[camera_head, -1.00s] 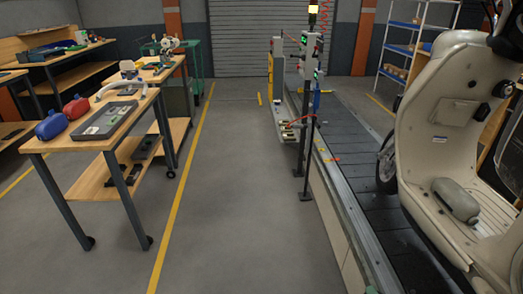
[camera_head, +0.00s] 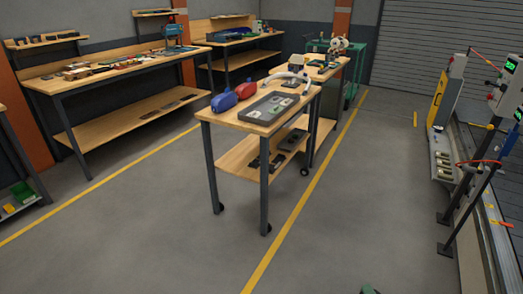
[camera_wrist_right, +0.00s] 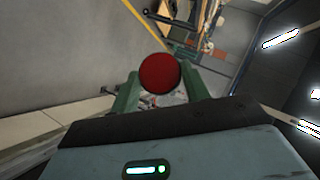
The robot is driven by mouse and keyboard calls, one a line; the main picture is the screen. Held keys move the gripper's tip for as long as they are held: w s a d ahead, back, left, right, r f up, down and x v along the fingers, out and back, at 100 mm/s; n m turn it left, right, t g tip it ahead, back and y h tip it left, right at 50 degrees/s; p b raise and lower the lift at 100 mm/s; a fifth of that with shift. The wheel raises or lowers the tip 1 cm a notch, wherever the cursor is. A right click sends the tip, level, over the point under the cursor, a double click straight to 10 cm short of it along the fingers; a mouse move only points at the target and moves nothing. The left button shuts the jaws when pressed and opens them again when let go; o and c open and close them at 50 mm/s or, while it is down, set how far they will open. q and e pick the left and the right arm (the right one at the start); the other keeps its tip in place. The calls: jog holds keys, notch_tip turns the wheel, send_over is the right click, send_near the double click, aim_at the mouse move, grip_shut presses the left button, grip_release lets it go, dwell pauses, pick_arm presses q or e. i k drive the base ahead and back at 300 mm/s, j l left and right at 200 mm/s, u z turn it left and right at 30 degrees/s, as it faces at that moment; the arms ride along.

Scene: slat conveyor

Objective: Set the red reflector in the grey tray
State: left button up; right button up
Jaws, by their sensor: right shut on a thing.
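The red reflector (camera_wrist_right: 160,73) is a round dark red disc in the right wrist view. My right gripper (camera_wrist_right: 162,88) has green fingers and is shut on it, one finger on each side. The grey tray (camera_head: 256,113) lies on the wooden top of a wheeled cart in the middle of the head view, well away from the reflector. Small pieces lie in the tray, too small to make out. A green tip at the bottom edge of the head view looks like part of my right gripper. My left gripper is not in view.
Red (camera_head: 223,102) and blue (camera_head: 247,91) containers and a white curved part (camera_head: 290,77) share the cart top (camera_head: 230,116) with the tray. The conveyor (camera_head: 490,190) and its posts stand at the right. Open floor (camera_head: 340,220) lies before the cart.

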aim_at(266, 119)
jog(key=i+u, duration=0.45)
jog(key=i, duration=0.6)
jog(key=i+u, duration=0.15)
jog(key=i, duration=1.05)
jog(key=i+j+z, duration=0.1)
jog(key=i+z, duration=0.3)
jog(key=i+j+z, duration=0.2)
jog(key=i+z, duration=0.2)
jog(key=i+j+z, duration=0.75)
jog(key=k+l, duration=0.05)
jog(key=k, duration=0.05)
